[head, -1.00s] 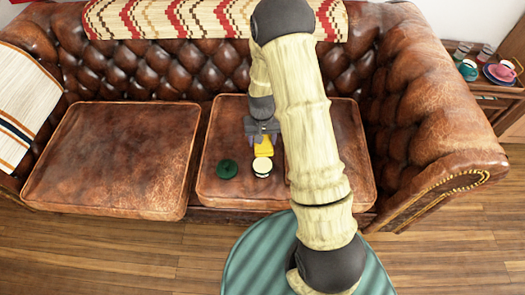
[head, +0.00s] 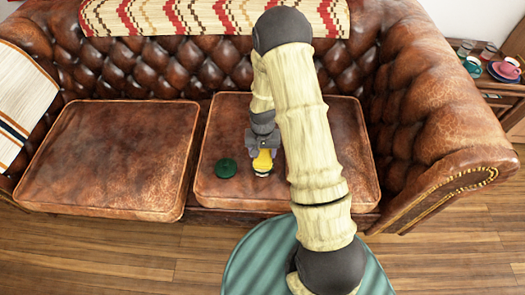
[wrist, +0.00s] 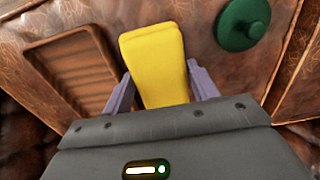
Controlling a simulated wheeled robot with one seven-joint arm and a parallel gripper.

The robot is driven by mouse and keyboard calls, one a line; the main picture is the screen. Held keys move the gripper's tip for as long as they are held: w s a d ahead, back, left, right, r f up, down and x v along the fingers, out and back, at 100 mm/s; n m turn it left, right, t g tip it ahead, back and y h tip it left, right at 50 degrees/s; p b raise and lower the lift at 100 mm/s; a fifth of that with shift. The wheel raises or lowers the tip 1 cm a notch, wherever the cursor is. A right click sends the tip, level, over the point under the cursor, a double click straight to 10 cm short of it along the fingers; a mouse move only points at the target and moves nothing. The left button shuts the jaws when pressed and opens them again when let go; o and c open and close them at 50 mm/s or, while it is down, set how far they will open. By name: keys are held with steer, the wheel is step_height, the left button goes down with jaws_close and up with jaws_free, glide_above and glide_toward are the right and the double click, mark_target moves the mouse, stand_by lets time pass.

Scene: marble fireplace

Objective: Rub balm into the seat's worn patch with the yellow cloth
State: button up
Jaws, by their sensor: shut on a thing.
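My gripper (head: 263,146) is shut on the yellow cloth (head: 263,161) above the right seat cushion (head: 222,125). The folded cloth (wrist: 153,60) hangs between both fingers in the wrist view. Its lower end is over the balm tin (head: 262,174), of which only a little of the dark rim shows. I cannot tell whether the cloth touches the balm. The round green lid (head: 225,168) lies on the cushion left of the tin; it also shows in the wrist view (wrist: 243,22). I cannot make out the worn patch clearly; my arm hides part of the cushion.
A brown slatted, tray-like thing (wrist: 72,68) shows on the seat in the wrist view. The left cushion (head: 105,155) is bare. The tufted backrest (head: 160,65) and right armrest (head: 440,130) bound the seat. Cups stand on a side table (head: 500,88) at right.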

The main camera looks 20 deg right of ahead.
mark_target(263, 158)
steer(key=shift+f+b, duration=1.15)
steer(key=shift+f, duration=0.5)
steer(key=shift+f, duration=0.3)
steer(key=shift+s, duration=0.1)
steer(key=shift+f, duration=0.25)
stand_by(1.5)
steer(key=shift+r+p, duration=3)
steer(key=shift+r, duration=0.6)
